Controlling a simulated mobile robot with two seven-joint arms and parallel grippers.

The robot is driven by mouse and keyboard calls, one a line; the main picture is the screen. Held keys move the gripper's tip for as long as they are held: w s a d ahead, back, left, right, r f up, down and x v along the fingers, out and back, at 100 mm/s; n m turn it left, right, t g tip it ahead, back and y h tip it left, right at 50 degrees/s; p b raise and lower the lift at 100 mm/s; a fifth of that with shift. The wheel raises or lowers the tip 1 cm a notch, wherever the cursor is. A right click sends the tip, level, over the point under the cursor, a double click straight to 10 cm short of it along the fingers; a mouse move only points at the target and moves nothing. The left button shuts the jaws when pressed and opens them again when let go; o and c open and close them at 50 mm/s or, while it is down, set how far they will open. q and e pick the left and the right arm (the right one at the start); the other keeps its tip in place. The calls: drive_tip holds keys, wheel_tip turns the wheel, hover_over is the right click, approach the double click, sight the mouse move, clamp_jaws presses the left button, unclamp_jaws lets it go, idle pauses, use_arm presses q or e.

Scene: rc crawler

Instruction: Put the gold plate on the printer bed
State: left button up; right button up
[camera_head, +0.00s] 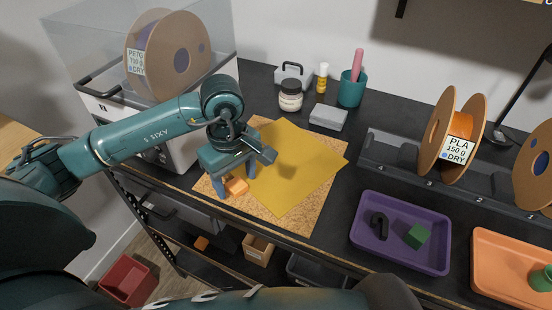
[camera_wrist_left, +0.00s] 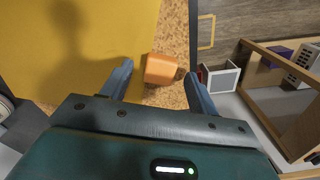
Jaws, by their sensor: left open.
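The gold plate (camera_head: 296,170) is a flat, square yellow sheet lying turned on a cork mat on the black bench. In the left wrist view the gold plate (camera_wrist_left: 95,40) fills the upper left and bears a shadow. My left gripper (camera_head: 236,184) is open above the mat's left side, by the plate's left edge. An orange block (camera_head: 236,186) sits there. In the left wrist view the orange block (camera_wrist_left: 161,69) shows between my open fingers, with gaps on both sides. I cannot make out a printer bed in either view. My right gripper is not in view.
A clear-topped box with a spool (camera_head: 180,58) stands at left. A jar (camera_head: 290,95), a grey box (camera_head: 328,117) and a teal cup (camera_head: 352,90) stand behind the mat. A purple tray (camera_head: 400,255) and an orange tray (camera_head: 495,285) lie right. The bench's front edge is close.

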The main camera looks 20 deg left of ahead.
use_arm(q)
drive_tip(key=shift+f, duration=0.3)
drive_tip(key=shift+c, duration=0.4)
drive_tip(key=shift+r, duration=0.1)
drive_tip(key=c, duration=1.2)
